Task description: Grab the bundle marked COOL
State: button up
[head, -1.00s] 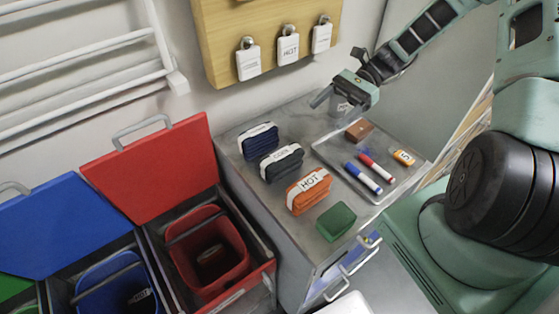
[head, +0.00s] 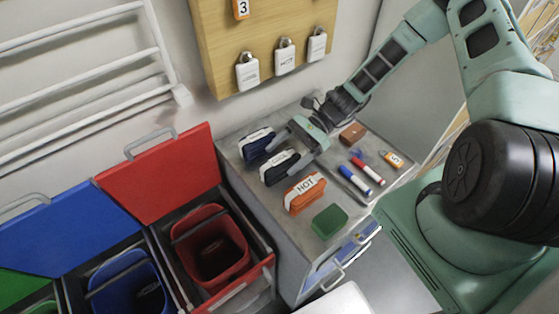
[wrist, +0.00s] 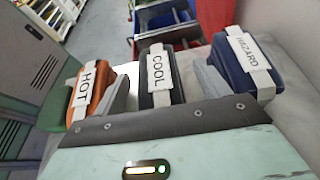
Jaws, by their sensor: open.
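The bundle marked COOL (wrist: 159,72) is a dark, near-black folded bundle with a white label band. In the head view it is the dark bundle (head: 278,168) on the grey cabinet top, partly hidden by my gripper. My gripper (head: 284,152) is open, with one finger on each side of the COOL bundle. In the wrist view one finger lies between COOL and the orange HOT bundle (wrist: 91,92), the other between COOL and the navy HAZARD bundle (wrist: 250,62). I cannot tell whether the fingers touch any bundle.
HOT (head: 304,194) and HAZARD (head: 256,143) stand close on either side. A green bundle (head: 329,221) lies at the front. Right of them are a brown block (head: 352,133), a blue marker (head: 355,179), a red marker (head: 368,171) and an orange tag (head: 391,160). A red bin (head: 210,245) stands left.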

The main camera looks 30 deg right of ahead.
jog(key=shift+x, duration=1.15)
jog(key=c, duration=1.2)
jog(key=shift+o, duration=0.2)
jog(key=shift+r, duration=0.15)
